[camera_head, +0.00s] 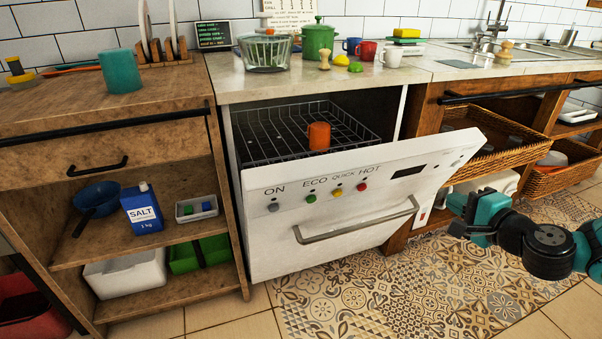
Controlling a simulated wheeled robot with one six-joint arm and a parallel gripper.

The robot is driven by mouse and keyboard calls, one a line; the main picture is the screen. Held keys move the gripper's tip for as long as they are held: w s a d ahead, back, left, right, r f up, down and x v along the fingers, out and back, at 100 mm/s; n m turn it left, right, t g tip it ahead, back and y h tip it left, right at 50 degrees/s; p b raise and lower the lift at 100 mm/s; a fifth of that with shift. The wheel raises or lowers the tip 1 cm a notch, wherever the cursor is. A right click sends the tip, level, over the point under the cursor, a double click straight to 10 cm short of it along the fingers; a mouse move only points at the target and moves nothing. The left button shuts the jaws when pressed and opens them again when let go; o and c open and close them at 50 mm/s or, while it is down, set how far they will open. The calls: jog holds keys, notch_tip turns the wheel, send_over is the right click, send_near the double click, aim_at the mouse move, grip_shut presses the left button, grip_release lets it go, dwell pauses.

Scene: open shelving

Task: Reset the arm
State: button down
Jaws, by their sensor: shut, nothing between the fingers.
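My gripper (456,216) is at the right, at the end of my teal and black arm (545,245). It is shut, and I see nothing held in it. It shows in front of the wooden counter unit, above the patterned floor, to the right of the dishwasher door. The dishwasher (345,218) has its door tilted open at the top. An orange mug (319,136) stands in its wire rack (270,135). My gripper appears apart from the door.
Wicker baskets (500,150) stick out from the right unit. The left wooden shelf (215,270) holds a salt box (142,210) and a blue pan (97,198). Mugs, a green pot (319,42) and a glass bowl (265,54) stand on the counter. The floor (400,295) in front is clear.

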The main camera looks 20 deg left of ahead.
jog(key=s+a+r+n+g+y, duration=0.1)
jog(key=s+a+r+n+g, duration=0.35)
jog(key=s+n, duration=0.2)
jog(key=s+a+r+n+g, duration=0.3)
jog(key=s+r+n+g, duration=0.15)
jog(key=s, duration=0.25)
jog(key=s+d+r+n+g+h+p, duration=0.1)
jog(key=s+d+r+n+g+h, duration=0.2)
jog(key=s, duration=0.7)
jog(key=s+d+r+n+h, duration=0.2)
jog(key=s+d+n+h, duration=0.25)
jog(key=s, duration=0.55)
notch_tip(320, 180, up, 26)
jog(key=m+p, duration=0.1)
jog(key=p, duration=2.5)
jog(key=shift+d+y+p, duration=0.15)
jog(key=shift+y+p, duration=0.2)
jog(key=shift+y, duration=0.1)
jog(key=shift+w, duration=0.1)
